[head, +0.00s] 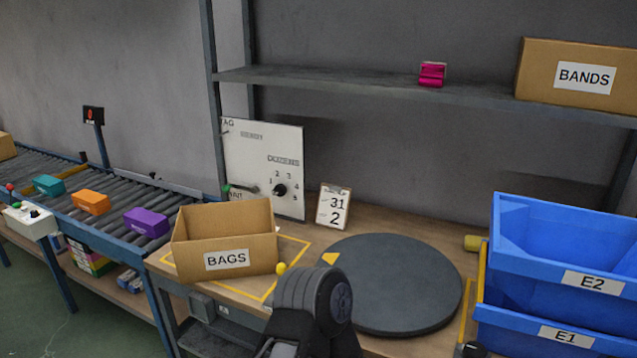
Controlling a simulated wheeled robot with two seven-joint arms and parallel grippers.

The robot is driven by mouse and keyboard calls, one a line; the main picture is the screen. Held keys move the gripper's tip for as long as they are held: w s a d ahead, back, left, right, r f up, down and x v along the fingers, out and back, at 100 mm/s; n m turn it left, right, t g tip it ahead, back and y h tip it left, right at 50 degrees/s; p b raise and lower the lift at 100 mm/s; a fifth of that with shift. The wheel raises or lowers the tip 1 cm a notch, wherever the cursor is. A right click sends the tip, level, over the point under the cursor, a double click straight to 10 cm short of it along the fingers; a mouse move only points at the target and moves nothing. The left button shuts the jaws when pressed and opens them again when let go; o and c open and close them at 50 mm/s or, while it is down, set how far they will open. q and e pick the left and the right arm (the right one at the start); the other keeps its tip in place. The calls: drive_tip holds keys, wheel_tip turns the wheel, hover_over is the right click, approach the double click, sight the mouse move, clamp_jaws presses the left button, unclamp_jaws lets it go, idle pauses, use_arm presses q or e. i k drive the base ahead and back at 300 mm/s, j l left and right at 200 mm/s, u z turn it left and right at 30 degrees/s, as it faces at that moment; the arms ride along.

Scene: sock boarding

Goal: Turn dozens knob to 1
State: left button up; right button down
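The dozens knob (280,190) is a small round black knob on a white upright panel (263,150) at the back of the bench. Small numbers ring it under a label that seems to read DOZENS. The knob's pointer is too small to read, so I cannot tell which number it is set to. A dark rounded link of my own arm stands at the bottom middle, well in front of the panel. Neither of my grippers' fingers shows in the head view.
A cardboard BAGS box (225,235) stands in front of the panel, its top below the knob. A clipboard card (334,206) reading 31 and 2 is right of the panel. A dark round turntable (392,285) and blue bins (560,245) lie right; a roller conveyor (110,205) runs left.

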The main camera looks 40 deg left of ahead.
sight(280, 190)
drive_tip(key=k+j+z, duration=0.1)
drive_tip(key=j, duration=0.4)
drive_tip(key=k+j+z, duration=0.1)
drive_tip(key=k+j, duration=0.25)
drive_tip(key=j, duration=0.15)
drive_tip(key=k+j+z, duration=0.1)
drive_tip(key=j, duration=0.4)
drive_tip(key=k+j+z, duration=0.1)
drive_tip(key=k+j, duration=0.3)
drive_tip(key=k+j+z, duration=0.15)
drive_tip(key=j, duration=0.35)
drive_tip(key=k, duration=0.1)
